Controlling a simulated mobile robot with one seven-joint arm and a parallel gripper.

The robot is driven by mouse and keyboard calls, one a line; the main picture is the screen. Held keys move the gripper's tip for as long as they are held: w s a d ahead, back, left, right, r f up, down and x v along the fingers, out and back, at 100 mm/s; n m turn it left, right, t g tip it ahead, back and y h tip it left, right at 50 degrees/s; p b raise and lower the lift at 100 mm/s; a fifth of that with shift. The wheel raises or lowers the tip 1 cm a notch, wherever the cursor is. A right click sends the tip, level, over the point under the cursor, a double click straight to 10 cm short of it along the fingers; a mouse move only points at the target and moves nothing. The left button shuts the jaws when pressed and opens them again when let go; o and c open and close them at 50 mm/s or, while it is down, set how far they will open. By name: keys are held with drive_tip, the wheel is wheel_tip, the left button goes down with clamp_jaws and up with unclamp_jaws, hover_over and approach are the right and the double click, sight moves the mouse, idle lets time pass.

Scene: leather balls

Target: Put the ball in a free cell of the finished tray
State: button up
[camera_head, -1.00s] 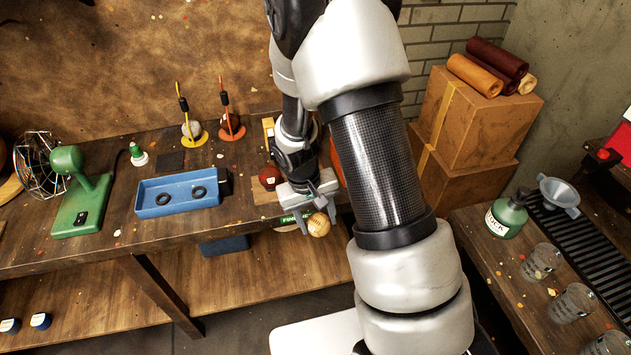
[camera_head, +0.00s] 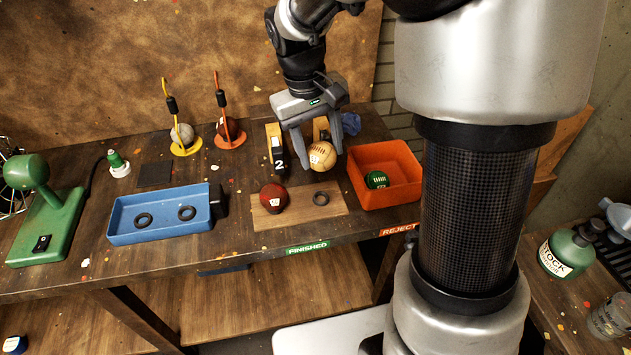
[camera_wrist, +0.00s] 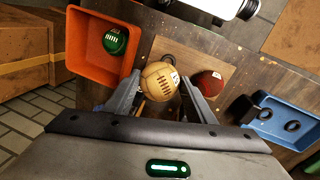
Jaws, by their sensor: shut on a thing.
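My gripper (camera_head: 317,153) is shut on a tan ball (camera_head: 322,156) with dark stitching and a white label. It holds the ball in the air above the back of the wooden finished tray (camera_head: 263,219). The ball also shows between the fingers in the wrist view (camera_wrist: 160,82). The tray has a green FINISHED label (camera_head: 307,248) on the table edge in front of it. A dark red ball (camera_head: 273,198) sits in its left cell. A dark ring (camera_head: 320,198) marks the right cell, which is empty. In the wrist view the held ball partly hides this ring.
An orange reject bin (camera_head: 401,161) with a green ball (camera_head: 376,180) stands right of the tray. A blue tray (camera_head: 127,235) with two empty rings lies to the left. Ball stands (camera_head: 184,140) and wooden blocks (camera_head: 275,150) are behind.

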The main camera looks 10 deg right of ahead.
wheel_tip(320, 180, down, 10)
drive_tip(key=shift+w+b, duration=0.1)
drive_tip(key=shift+b, duration=0.75)
drive_tip(key=shift+f, duration=0.1)
drive_tip(key=o, duration=1.1)
